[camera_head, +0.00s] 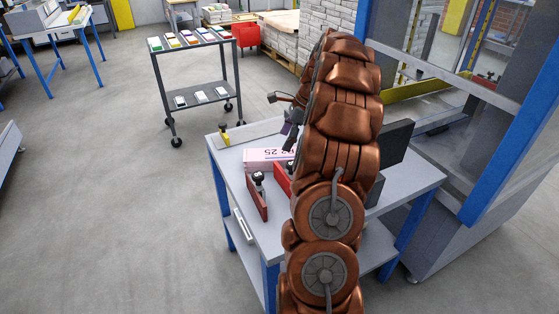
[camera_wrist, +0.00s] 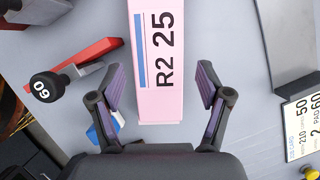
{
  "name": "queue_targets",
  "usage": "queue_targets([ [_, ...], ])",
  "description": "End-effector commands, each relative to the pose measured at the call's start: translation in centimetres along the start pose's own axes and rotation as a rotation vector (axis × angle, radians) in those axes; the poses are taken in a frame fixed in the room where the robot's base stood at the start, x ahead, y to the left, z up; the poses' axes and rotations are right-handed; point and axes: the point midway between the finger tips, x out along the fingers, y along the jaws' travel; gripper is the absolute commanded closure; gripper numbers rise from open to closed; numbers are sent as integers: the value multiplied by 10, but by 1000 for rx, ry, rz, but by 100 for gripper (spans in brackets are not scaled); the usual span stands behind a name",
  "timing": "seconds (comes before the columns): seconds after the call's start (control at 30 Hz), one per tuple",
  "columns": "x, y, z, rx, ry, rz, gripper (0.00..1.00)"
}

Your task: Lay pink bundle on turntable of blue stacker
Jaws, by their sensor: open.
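The pink bundle (camera_head: 265,155) lies on a grey table with blue legs in the head view. In the head view my arm hides part of the table and bundle. The blue stacker (camera_head: 510,135), a blue-framed machine with clear panels, stands at the right. I cannot make out its turntable.
A grey block (camera_wrist: 285,45) and a printed card (camera_wrist: 302,125) lie at the right. A cart (camera_head: 190,70) stands behind.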

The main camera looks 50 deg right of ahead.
Motion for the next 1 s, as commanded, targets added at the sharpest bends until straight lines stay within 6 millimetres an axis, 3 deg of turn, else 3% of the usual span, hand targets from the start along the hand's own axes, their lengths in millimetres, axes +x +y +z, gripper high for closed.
queue_targets([
  [0.27, 20, 2, 0, -2, 1, 6, 23],
  [0.6, 62, 4, -2, -3, 1, 4, 23],
  [0.83, 65, 3, -2, -3, 1, 3, 23],
  [1.0, 64, 3, -2, -3, 1, 3, 39],
])
